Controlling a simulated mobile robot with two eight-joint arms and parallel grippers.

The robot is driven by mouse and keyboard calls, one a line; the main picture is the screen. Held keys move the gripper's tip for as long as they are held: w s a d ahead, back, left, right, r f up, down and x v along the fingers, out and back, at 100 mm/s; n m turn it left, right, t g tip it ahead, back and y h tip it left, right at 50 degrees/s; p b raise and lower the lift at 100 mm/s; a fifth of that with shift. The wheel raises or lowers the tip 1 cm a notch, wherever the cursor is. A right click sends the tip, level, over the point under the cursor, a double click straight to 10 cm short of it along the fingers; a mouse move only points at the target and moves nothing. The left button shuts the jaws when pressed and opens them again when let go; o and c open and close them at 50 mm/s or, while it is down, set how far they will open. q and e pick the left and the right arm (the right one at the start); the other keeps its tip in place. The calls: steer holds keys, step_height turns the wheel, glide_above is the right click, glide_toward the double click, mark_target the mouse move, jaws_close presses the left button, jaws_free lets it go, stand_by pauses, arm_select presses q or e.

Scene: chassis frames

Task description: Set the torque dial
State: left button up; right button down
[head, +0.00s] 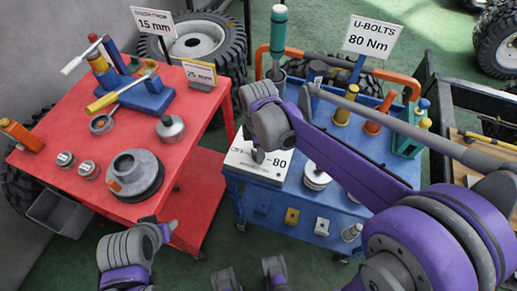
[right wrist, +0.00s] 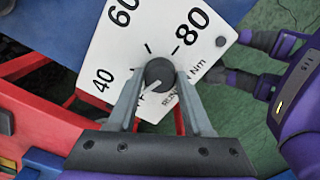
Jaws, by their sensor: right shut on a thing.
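The torque dial is a white plate (head: 283,168) on the near edge of the blue cart, with "80" legible at its right. In the right wrist view the plate (right wrist: 118,45) shows 40, 60 and 80 around a dark round knob (right wrist: 158,75). The knob's pale pointer line points to the lower left, on the 40 side. My right gripper (right wrist: 157,82) has its fingers on both sides of the knob, shut on it. In the head view this gripper (head: 258,155) partly hides the plate and hides the knob. My left gripper (head: 160,226) is low beside the red cart; its jaw opening is unclear.
A sign (head: 370,38) reads "U-BOLTS 80 Nm". The red cart (head: 60,102) at left holds tools, a grey hub and a blue stand. Green floor (head: 215,243) shows between them. Tyres stand behind.

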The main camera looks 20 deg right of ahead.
steer(key=shift+n, duration=1.5)
steer(key=shift+c, duration=1.6)
jaws_free()
step_height(320, 180, up, 11)
steer(key=p, duration=0.1)
steer(key=shift+f, duration=0.1)
